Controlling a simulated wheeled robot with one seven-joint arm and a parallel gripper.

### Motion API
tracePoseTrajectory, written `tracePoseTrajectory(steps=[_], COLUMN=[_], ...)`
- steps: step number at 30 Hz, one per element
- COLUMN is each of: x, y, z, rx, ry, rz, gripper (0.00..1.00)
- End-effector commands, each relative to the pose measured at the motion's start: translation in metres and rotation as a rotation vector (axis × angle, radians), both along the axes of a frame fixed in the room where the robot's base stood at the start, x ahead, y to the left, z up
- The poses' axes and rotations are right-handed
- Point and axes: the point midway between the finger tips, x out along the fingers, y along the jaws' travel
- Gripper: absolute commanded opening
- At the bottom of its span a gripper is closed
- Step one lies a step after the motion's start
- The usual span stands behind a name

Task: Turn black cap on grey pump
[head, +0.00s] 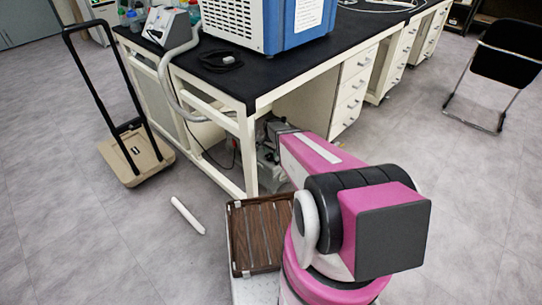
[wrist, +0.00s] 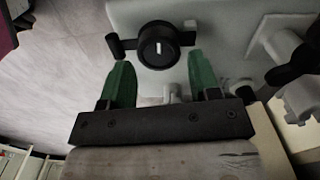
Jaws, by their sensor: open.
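The black cap (wrist: 157,45) shows in the wrist view as a round black knob with a small white mark on its face. Dark stubs stick out to its left and right. It sits on the front of the pale grey pump (wrist: 225,20). My gripper (wrist: 159,66) has two green fingers spread apart, with nothing held between them. The cap shows just beyond the fingertips, centred between them; I cannot tell the remaining distance. In the head view, part of the pump (head: 267,152) shows under the bench, and my arm hides my gripper.
The black-topped bench (head: 262,78) stands over the pump, with a white leg (head: 247,150) close by. A grey hose (head: 170,80) hangs at the bench's left. A fitting with a black handle (wrist: 290,66) is right of the cap. A tan cart (head: 135,160) stands left on open floor.

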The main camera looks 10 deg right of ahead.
Motion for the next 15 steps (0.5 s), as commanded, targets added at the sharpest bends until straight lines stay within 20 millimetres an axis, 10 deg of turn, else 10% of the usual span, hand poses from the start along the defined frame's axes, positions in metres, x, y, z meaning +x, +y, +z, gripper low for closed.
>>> tracePoseTrajectory(steps=[15], x=[0.0], y=[0.0], z=[-0.026], rx=[0.0], ry=[0.0], rz=[-0.001], gripper=[0.57])
